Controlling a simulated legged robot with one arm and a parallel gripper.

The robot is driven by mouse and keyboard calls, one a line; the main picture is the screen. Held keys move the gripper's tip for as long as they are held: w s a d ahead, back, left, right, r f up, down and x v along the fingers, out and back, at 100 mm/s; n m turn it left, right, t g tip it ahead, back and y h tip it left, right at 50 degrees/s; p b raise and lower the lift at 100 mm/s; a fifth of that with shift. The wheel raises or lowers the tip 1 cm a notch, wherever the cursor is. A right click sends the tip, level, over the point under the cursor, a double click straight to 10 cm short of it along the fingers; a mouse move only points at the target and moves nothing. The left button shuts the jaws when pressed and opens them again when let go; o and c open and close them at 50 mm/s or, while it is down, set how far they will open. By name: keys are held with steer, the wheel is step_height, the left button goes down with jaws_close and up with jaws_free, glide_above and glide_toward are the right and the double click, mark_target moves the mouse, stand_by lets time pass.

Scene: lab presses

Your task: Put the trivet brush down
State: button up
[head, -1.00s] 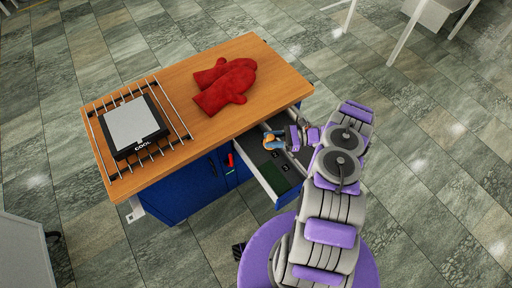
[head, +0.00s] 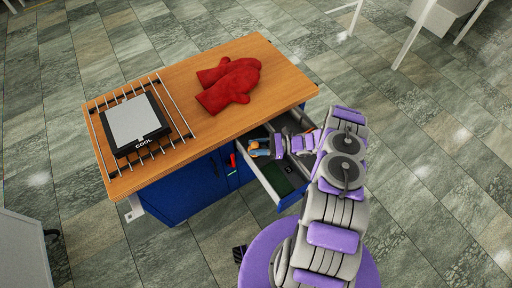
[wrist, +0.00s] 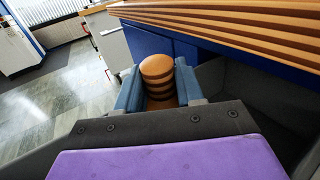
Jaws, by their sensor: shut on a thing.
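My gripper (head: 257,149) is over the open drawer (head: 268,188) of the blue cabinet, near the drawer's left side and the cabinet front. In the wrist view its blue fingers are shut on the trivet brush (wrist: 157,72), seen as a rounded, orange-brown, ribbed piece with dark bands. In the head view only a small orange bit of the brush (head: 253,144) shows at the fingertips. The rest of it is hidden, and I cannot tell whether it touches the drawer.
The wooden top (head: 185,88) overhangs close by the gripper. On it lie red oven mitts (head: 228,84) and a metal rack (head: 182,122) bearing a black-framed block (head: 134,125) marked "COOL". The drawer holds a dark green patch (head: 290,184) at its near end.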

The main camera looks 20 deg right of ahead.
steer(key=shift+d+f, duration=0.35)
steer(key=shift+d, duration=0.15)
steer(key=shift+a+f+b, duration=0.35)
steer(key=shift+a+b, duration=0.05)
steer(key=shift+a, duration=0.05)
steer(key=o, duration=1.1)
steer(key=shift+d, duration=0.3)
